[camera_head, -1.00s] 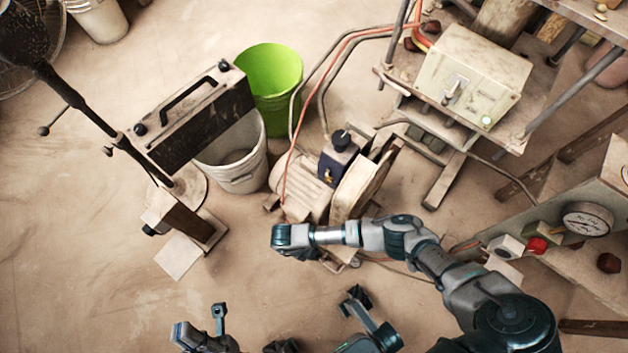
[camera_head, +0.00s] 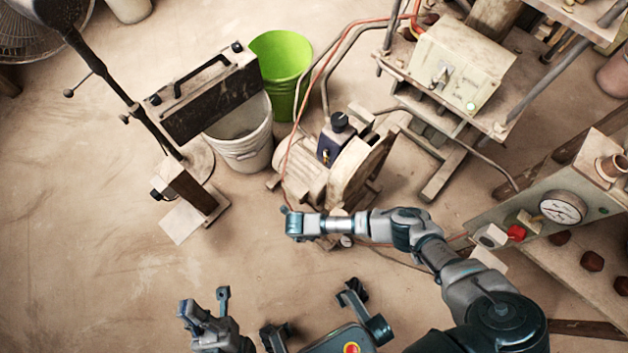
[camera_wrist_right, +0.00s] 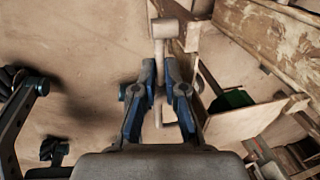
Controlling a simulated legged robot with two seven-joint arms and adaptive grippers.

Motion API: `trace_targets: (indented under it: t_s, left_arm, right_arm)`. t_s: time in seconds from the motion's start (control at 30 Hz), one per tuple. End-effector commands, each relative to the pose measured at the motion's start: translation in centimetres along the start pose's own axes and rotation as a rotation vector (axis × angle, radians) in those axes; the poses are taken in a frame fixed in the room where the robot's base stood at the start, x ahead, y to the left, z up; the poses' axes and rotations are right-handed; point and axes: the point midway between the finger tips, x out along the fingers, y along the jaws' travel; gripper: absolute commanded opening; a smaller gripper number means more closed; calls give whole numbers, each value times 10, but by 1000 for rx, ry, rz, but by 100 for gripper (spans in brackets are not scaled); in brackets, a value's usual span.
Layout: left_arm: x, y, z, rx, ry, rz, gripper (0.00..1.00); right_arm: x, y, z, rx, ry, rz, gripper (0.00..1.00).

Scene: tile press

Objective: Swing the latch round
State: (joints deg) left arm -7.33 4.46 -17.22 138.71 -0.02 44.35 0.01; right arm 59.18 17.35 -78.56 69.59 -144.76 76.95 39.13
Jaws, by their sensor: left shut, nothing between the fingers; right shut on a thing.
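The rod's near end shows between the blue fingers. I cannot tell whether this rod is the latch, and no other clear latch shows. In the head view my right forearm reaches leftward, just below the motor unit; its gripper is hidden under the wrist. My left gripper (camera_head: 188,309) is shut and empty at the bottom left, over bare floor.
A motor unit (camera_head: 357,165) stands beyond my right wrist. A white bucket (camera_head: 246,153) and a green bucket (camera_head: 283,60) stand behind. A bench with a gauge (camera_head: 563,208) and red knob (camera_head: 516,233) is on the right. Floor at left is largely clear.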

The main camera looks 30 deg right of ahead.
Motion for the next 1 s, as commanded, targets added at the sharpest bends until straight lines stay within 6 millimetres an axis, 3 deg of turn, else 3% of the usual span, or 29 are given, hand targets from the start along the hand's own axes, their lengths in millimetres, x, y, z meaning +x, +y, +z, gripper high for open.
trace_targets:
  t_s: [0.37, 0.43, 0.77, 0.87, 1.0]
  left_arm:
    - [0, 1, -4, -1, -3, -2, 0]
    - [0, 1, -4, -1, -3, -2, 0]
    - [0, 2, -6, 0, 0, 3, 0]
    - [0, 2, -7, 0, 1, 2, 0]
    - [0, 2, -7, 0, 1, 2, 0]
  right_arm:
    - [2, 0, -3, 5, -26, 1, 0]
    - [2, 0, -3, 5, -26, 1, 20]
    - [-1, 0, -2, 5, -26, 1, 21]
    - [-10, 1, -2, 4, -27, 2, 21]
    - [-37, 0, -2, 3, -29, 3, 21]
